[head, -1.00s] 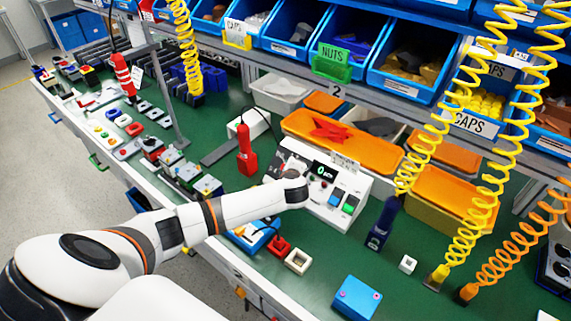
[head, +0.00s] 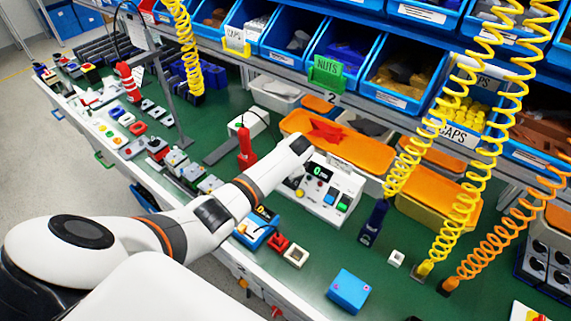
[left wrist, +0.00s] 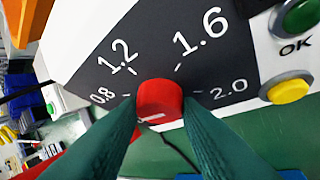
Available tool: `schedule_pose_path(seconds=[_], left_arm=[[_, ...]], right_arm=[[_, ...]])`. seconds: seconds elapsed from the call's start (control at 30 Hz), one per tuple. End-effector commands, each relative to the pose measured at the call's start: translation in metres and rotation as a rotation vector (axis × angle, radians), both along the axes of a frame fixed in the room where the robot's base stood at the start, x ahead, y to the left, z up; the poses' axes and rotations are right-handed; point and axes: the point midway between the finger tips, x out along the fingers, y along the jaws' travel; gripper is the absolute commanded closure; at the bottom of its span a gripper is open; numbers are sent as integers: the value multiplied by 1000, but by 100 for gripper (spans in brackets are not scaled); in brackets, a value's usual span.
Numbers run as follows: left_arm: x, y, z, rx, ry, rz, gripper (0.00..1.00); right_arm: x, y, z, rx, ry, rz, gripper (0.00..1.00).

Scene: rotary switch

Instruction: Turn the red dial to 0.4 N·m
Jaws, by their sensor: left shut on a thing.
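The red dial (left wrist: 160,97) sits on a dark scale plate on the white control box (head: 316,205). In the left wrist view the scale shows 0.8, 1.2, 1.6 and 2.0. The green fingers of my left gripper (left wrist: 160,113) are shut on the dial, one on each side. A small white mark shows at the dial's lower edge; I cannot tell whether it is a pointer or lettering. A 0.4 mark is not visible. In the head view my left wrist hides the dial and fingers. The box's small display (head: 320,172) shows a 0 with smaller text.
An orange tray (head: 345,150) lies behind. A blue box (head: 350,291) stands in front.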

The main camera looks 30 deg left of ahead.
Motion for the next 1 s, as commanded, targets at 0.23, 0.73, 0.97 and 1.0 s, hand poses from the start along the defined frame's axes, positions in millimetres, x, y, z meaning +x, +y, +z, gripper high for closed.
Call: schedule_pose_path(seconds=[0.23,0.73,0.97,1.0], left_arm=[[1,1,1,-166,17,166,91],[2,6,1,-397,36,398,91],[2,6,1,-436,39,439,91],[2,6,1,-439,39,442,91]], right_arm=[[0,1,9,0,-1,-1,64],[1,0,11,0,-1,0,64],[1,0,11,0,-1,0,64],[1,0,11,0,-1,0,64]])
